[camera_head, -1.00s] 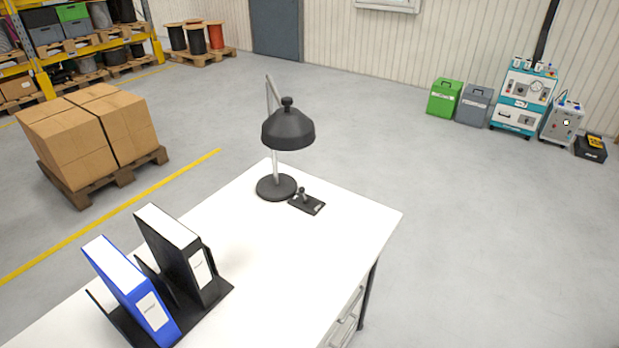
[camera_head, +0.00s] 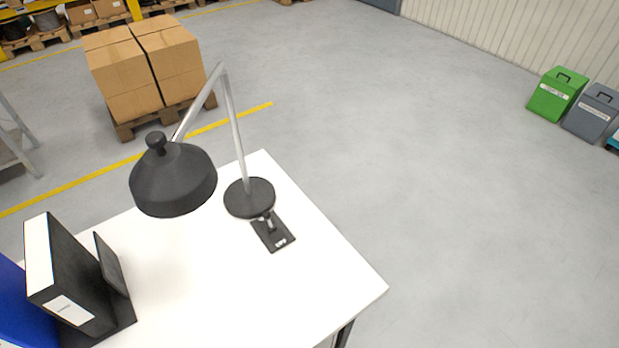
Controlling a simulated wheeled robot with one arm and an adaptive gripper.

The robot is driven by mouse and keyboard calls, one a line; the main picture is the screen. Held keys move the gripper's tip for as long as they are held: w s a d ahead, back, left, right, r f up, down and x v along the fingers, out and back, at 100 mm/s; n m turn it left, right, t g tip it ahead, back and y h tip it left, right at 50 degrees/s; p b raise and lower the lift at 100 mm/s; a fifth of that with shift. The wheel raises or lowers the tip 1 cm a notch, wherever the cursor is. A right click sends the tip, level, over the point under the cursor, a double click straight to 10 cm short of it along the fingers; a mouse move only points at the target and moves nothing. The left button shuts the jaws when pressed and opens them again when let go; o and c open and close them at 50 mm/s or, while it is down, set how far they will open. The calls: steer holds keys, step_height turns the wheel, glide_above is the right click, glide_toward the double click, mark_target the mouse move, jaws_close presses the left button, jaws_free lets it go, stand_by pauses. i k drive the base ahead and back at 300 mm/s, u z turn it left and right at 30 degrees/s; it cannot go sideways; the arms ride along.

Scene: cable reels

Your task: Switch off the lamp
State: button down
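The desk lamp (camera_head: 172,185) stands on the white table (camera_head: 240,290). It has a dark shade, a jointed silver arm and a round black base (camera_head: 249,200). The shade hangs to the left of the base, over the table. A small black switch plate (camera_head: 272,236) with a short upright lever lies just in front of the base, near the table's right edge. Small white lettering on the plate is too small to read. I cannot tell for sure whether the lamp is lit. My gripper is not in view.
A black binder (camera_head: 68,275) and a blue binder (camera_head: 18,305) stand in a black holder at the table's left. Stacked cardboard boxes (camera_head: 150,70) sit on a pallet behind. The floor right of the table is clear up to the green box (camera_head: 555,95) and grey box (camera_head: 592,112).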

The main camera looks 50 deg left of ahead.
mark_target(266, 215)
steer(key=i, duration=0.9)
steer(key=u, duration=4.35)
steer(key=i, duration=0.5)
steer(key=z, duration=0.1)
